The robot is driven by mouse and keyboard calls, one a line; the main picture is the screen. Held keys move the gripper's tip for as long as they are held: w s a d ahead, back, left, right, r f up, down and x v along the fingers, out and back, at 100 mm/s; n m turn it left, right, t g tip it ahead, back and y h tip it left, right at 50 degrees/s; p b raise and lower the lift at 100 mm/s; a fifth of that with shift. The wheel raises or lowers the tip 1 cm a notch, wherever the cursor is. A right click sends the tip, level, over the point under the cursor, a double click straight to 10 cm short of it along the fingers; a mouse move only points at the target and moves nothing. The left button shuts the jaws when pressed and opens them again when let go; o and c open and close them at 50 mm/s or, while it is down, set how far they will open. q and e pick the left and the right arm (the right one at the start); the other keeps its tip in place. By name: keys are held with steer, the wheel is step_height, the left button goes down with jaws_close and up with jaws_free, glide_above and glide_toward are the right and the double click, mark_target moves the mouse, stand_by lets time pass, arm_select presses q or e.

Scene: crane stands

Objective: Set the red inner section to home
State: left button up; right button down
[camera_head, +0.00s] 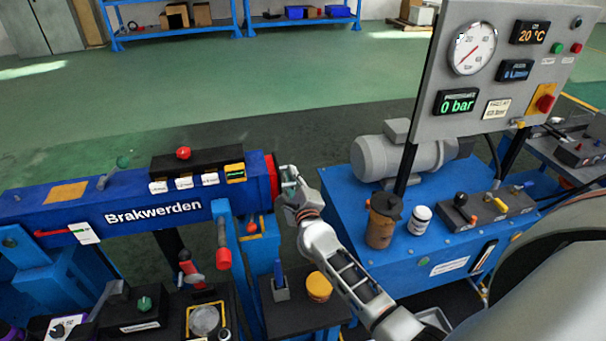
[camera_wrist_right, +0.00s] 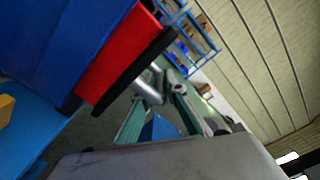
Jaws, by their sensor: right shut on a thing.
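The red inner section (camera_head: 272,176) shows as a short red band at the right end of the blue beam marked Brakwerden (camera_head: 150,212). In the right wrist view the red section (camera_wrist_right: 117,58) sticks a little out of the blue beam (camera_wrist_right: 60,35) and ends in a black plate (camera_wrist_right: 136,70). My right gripper (camera_head: 287,181) is at this end, shut on a short grey bar (camera_wrist_right: 149,86) that stands out from the black plate. The fingers partly hide the bar. My left gripper is not in view.
A blue power unit with a motor (camera_head: 385,158) and a gauge panel (camera_head: 478,90) reading 0 bar stands to the right. Green floor behind the beam is clear.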

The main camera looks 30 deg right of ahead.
steer(key=shift+a+f, duration=0.1)
steer(key=shift+a, duration=0.4)
steer(key=c, duration=2.2)
jaws_free()
steer(key=shift+s, duration=0.1)
steer(key=shift+o, duration=0.6)
steer(key=shift+s, duration=0.1)
steer(key=shift+d, duration=0.15)
steer(key=v, duration=1.2)
steer(key=shift+r, duration=0.25)
